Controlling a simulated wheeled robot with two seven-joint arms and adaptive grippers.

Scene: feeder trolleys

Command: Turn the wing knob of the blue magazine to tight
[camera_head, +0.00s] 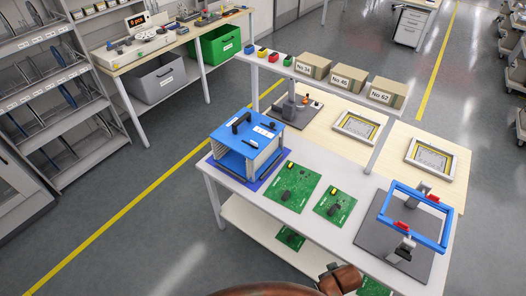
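The blue magazine (228,137) stands upright on a dark blue mat (258,184) at the left end of the white table. Its top plate is blue, with a black handle, white labels and another small dark bar on it. Grey side walls show below, and its front looks open. A small dark part sits at the upper edge of the front, but I cannot tell whether it is the wing knob or how it is turned. Neither of my grippers is in view.
Green circuit boards (293,186) lie right of the magazine. A blue frame (431,235) in a clamping fixture stands at the table's right end. Cardboard boxes (347,79) line the shelf behind. Open floor (150,215) lies to the left.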

